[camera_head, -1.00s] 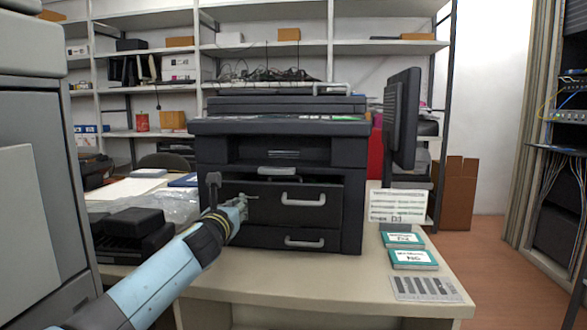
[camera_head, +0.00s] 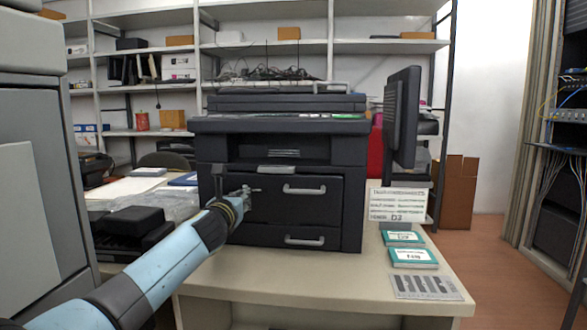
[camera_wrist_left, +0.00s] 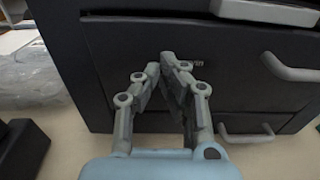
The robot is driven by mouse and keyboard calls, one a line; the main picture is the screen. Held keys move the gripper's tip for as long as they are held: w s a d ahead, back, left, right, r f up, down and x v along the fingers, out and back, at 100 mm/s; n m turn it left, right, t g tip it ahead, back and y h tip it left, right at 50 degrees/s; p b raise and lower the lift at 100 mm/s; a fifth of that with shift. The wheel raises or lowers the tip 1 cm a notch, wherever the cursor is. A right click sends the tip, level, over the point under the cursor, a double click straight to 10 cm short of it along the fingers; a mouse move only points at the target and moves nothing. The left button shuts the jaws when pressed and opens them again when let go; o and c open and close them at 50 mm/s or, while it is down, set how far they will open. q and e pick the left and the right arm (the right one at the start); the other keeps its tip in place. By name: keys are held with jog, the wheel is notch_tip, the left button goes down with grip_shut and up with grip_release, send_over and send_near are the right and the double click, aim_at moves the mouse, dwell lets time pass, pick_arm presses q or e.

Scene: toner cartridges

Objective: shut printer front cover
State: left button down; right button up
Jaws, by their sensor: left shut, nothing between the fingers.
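The black printer (camera_head: 280,130) stands on the desk. Its front cover (camera_head: 300,208), with a light grey handle, sits upright and looks flush with the body, with no clear gap along its top edge. My left gripper (camera_head: 254,190) is at the left part of the cover, near its upper edge. In the left wrist view its fingertips (camera_wrist_left: 168,62) are together and empty, against or just in front of the dark cover panel (camera_wrist_left: 215,70); I cannot tell whether they touch. The cover's handle (camera_wrist_left: 290,70) is to their right. My right gripper is not in view.
A lower drawer with a grey handle (camera_head: 304,241) is below the cover. A monitor (camera_head: 402,115), a printed sign (camera_head: 398,203) and two teal-edged boxes (camera_head: 413,257) are at the right. A black tray-like object (camera_head: 130,235) lies left of the printer.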

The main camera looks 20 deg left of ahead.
pick_arm(q)
jog(key=p+v, duration=0.3)
jog(key=v, duration=0.4)
dwell(0.7)
jog(key=shift+s, duration=0.2)
